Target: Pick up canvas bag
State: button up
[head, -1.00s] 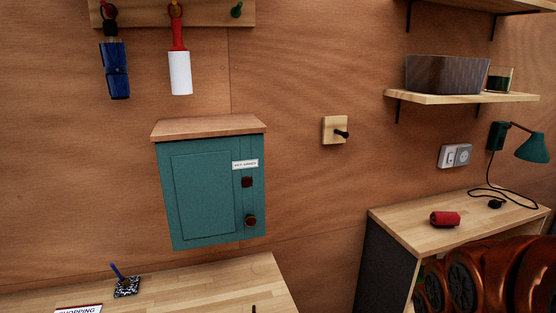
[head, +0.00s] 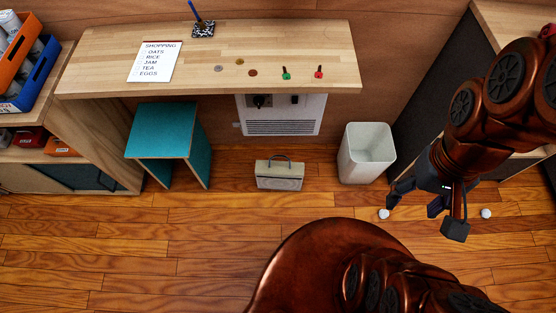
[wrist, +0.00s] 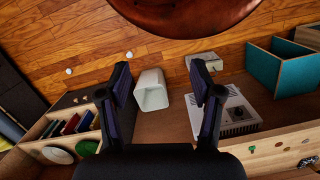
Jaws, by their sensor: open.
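I see nothing that is clearly a canvas bag. A small boxy beige item (head: 280,178) with a dark arched handle stands on the floor under the desk; it may be a bag or a radio, I cannot tell which. It also shows in the wrist view (wrist: 205,60), partly behind a finger. My gripper (head: 413,202) is open and empty at the right, well apart from this item. In the wrist view, my gripper (wrist: 160,72) has its fingers spread, with the white bin (wrist: 151,92) visible between them.
The white bin (head: 366,153) stands between the beige item and my arm. A teal stool (head: 165,133) is left of the item, under the wooden desk (head: 120,88). Two small white balls (head: 384,214) (head: 486,213) lie near my gripper.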

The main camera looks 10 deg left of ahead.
aim_at(270, 175)
jog(key=u, duration=0.85)
jog(key=k, duration=0.2)
jog(key=u, duration=0.2)
jog(key=i, duration=0.2)
jog(key=u, duration=2.75)
jog(key=k, duration=1.8)
jog(key=z, duration=0.3)
